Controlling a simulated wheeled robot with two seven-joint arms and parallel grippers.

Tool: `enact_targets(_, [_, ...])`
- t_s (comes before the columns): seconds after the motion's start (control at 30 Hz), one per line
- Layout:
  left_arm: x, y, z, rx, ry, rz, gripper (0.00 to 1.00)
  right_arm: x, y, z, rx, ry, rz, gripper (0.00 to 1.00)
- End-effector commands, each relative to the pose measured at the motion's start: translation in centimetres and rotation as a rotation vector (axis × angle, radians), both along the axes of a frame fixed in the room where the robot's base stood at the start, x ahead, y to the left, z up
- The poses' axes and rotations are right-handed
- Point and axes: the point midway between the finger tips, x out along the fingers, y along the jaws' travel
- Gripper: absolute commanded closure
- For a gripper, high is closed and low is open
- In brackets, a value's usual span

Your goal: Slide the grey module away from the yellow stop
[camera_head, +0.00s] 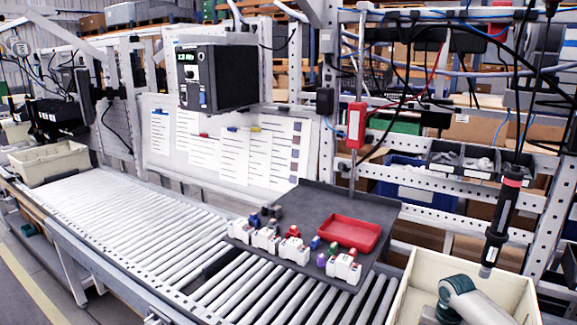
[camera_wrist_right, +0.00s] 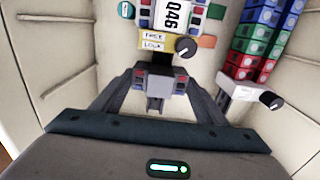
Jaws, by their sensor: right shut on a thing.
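In the right wrist view, my right gripper (camera_wrist_right: 160,80) is shut on a small grey module (camera_wrist_right: 153,84) with red and blue marks, held between its two dark fingers. Just beyond it stands a white unit (camera_wrist_right: 183,12) marked 046, with pale FREE and LOCK labels (camera_wrist_right: 154,40) and a dark knob (camera_wrist_right: 185,47). Whether the module touches that unit cannot be told. My left gripper is not in view.
Cream bin walls (camera_wrist_right: 40,60) surround the gripper closely. Stacked green, blue and red blocks (camera_wrist_right: 262,40) stand at right. In the head view, the cream bin (camera_head: 518,290) is at lower right, beside a dark tray (camera_head: 310,205) with several small white modules and a red dish (camera_head: 348,232).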

Motion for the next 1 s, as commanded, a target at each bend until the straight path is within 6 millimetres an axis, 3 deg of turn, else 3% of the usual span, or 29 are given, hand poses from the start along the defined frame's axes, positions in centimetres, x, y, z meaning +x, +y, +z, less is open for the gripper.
enact_targets(1.0, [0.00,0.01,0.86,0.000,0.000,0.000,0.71,-0.48,0.32,0.04,0.000,-0.001,0.000,0.56])
